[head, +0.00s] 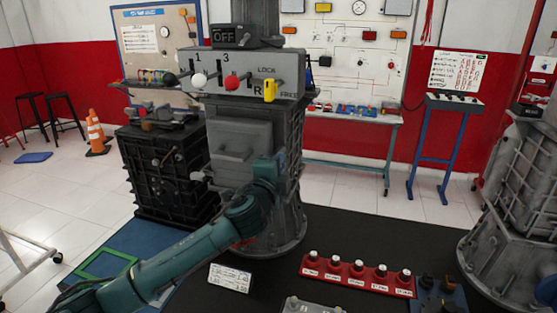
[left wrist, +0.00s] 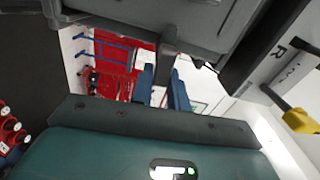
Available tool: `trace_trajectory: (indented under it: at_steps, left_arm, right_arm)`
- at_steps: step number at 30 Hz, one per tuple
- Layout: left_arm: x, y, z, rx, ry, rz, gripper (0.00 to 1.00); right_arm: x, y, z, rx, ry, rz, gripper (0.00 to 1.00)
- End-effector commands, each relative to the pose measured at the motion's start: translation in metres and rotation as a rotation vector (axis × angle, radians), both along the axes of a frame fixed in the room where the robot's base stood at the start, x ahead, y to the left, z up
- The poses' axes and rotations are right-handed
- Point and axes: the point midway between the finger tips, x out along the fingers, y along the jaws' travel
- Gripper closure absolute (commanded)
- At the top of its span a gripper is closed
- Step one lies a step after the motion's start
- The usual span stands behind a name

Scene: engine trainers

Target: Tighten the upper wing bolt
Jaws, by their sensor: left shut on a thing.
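The grey engine trainer unit (head: 235,130) stands upright in the middle of the head view, with a raised cover on its front. My left arm reaches across it from the lower left. My left gripper (head: 283,160) is at the unit's right front edge, where the arm hides part of the casing. In the left wrist view my left gripper (left wrist: 165,82) has its blue fingers closed around the end of a dark grey tab (left wrist: 168,45). This looks like a wing of the upper wing bolt; the rest of the bolt is not clear. My right gripper is not in view.
Above sits a lever panel with a white knob (head: 199,80), a red knob (head: 232,84) and a yellow lever (head: 270,90). A red rack (head: 340,278) with several capped pieces lies on the dark table. Another grey unit (head: 520,190) stands right.

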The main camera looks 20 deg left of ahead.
Motion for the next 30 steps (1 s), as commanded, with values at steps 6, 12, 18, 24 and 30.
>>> trace_trajectory:
  at_steps: [6, 12, 18, 24, 30]
  left_arm:
    - [0.0000, 0.0004, -0.0013, 0.062, -0.001, 0.001, 1.00]
    - [0.0000, 0.0004, -0.0020, 0.078, -0.002, 0.001, 1.00]
    - [0.0000, 0.0003, -0.0021, 0.079, -0.002, 0.000, 1.00]
    - [0.0000, 0.0003, -0.0021, 0.078, -0.002, 0.000, 0.77]
    - [0.0000, 0.0002, -0.0018, 0.078, -0.003, 0.000, 0.64]
  right_arm:
    - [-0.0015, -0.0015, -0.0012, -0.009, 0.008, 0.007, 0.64]
    - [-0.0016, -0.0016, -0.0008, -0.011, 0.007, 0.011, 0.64]
    - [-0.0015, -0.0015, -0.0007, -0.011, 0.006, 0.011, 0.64]
    - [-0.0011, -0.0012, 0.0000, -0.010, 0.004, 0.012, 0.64]
    - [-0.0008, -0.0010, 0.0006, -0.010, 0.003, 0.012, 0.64]
